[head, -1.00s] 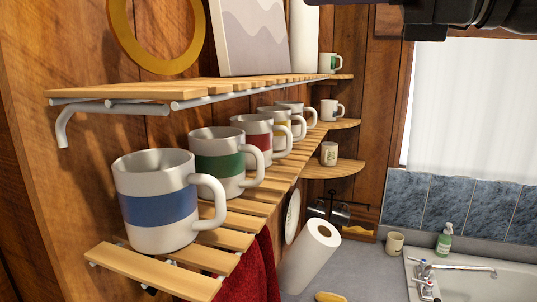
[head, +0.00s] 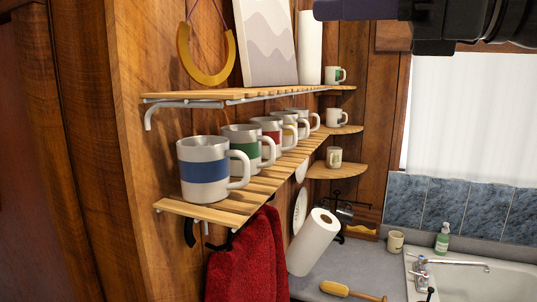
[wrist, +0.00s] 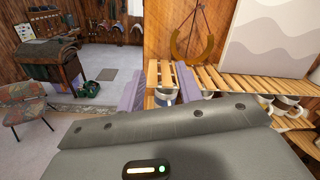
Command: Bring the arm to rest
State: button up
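My gripper (wrist: 161,76) shows in the wrist view as two pale purple fingers with a gap between them. It is open and holds nothing. The end of the shelf and part of the blue-banded mug show beyond the gap. In the head view, my dark arm end (head: 435,22) hangs at the top right, apart from the shelves and mugs. The blue-banded mug (head: 203,171) stands upright at the near end of the lower slatted shelf (head: 212,214). Behind it are a green-banded mug (head: 240,137), a red-banded mug (head: 266,124) and several others in a row.
The upper shelf (head: 190,95) holds a picture panel (head: 265,45) and a white roll (head: 309,48). A golden horseshoe (head: 183,55) hangs on the wall. A red towel (head: 247,262) hangs below. A paper roll (head: 314,243), counter and sink (head: 465,280) are right.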

jog(key=w+f+t+h+b, duration=0.1)
jog(key=w+f+h, duration=0.2)
jog(key=w+f, duration=0.4)
jog(key=w+f+h+b, duration=0.15)
jog(key=w+f, duration=0.35)
jog(key=f, duration=0.5)
jog(key=w+f+n+g+h, duration=0.1)
jog(key=w+f+n+h, duration=0.15)
jog(key=f, duration=0.75)
jog(key=w+f+n+h, duration=0.1)
jog(key=w+f+h, duration=0.15)
jog(key=f, duration=0.75)
jog(key=s+d+f+n+g+h+b, duration=0.1)
jog(key=s+f+n, duration=0.3)
jog(key=f, duration=0.7)
jog(key=s+d+f+n+g+h+b, duration=0.1)
jog(key=s+d+f+n+g+h, duration=0.1)
jog(key=f+n, duration=0.4)
jog(key=s+d+f+n+g+h+b, duration=0.1)
jog(key=s+d+f+n+h, duration=0.3)
jog(key=f, duration=1.2)
jog(key=s+n, duration=0.1)
jog(key=s, duration=0.2)
jog(key=shift+d+f+n+g+b, duration=0.2)
jog(key=shift+n+g+b, duration=0.1)
jog(key=shift+n+g, duration=0.1)
jog(key=shift+w, duration=0.1)
